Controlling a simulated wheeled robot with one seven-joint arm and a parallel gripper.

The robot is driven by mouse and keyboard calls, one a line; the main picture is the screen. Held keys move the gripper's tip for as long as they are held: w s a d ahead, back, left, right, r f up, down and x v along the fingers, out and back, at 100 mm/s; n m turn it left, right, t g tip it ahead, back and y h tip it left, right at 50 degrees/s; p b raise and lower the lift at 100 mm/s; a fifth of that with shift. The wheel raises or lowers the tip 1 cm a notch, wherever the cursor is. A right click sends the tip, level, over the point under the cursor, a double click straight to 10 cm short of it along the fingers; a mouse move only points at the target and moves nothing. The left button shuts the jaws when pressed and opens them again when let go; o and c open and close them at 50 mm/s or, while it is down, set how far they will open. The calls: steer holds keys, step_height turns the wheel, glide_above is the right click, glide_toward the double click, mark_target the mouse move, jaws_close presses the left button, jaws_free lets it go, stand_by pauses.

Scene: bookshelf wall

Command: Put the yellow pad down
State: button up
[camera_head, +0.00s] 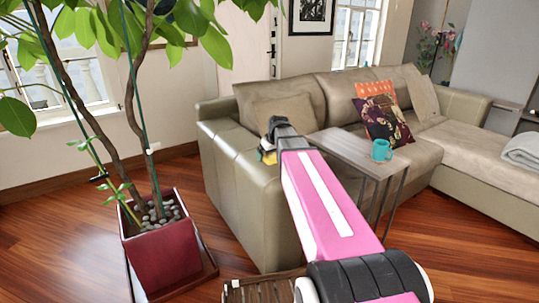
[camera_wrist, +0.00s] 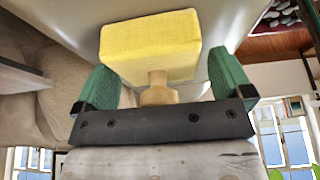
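The yellow pad (camera_wrist: 150,45) is a blocky yellow piece in the wrist view, just past my fingertips. A tan knob (camera_wrist: 158,92) shows between the pad and my gripper's palm. My gripper (camera_wrist: 163,72) has two green fingers spread wide, one on each side of the knob, with clear gaps to it. The pad lies against a pale surface; whether it rests on it is hard to tell. In the head view the pad shows as a small yellow patch (camera_head: 269,158) below my gripper (camera_head: 266,146), at the sofa's left armrest. The rest of it is hidden.
The beige sofa (camera_head: 235,190) carries several cushions. A narrow side table (camera_head: 350,150) with a teal mug (camera_head: 381,150) stands right of my arm. A red planter (camera_head: 165,250) with a tall plant stands left. Wooden floor lies between planter and sofa.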

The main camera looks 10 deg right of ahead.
steer(key=v, duration=1.2)
steer(key=shift+r, duration=0.15)
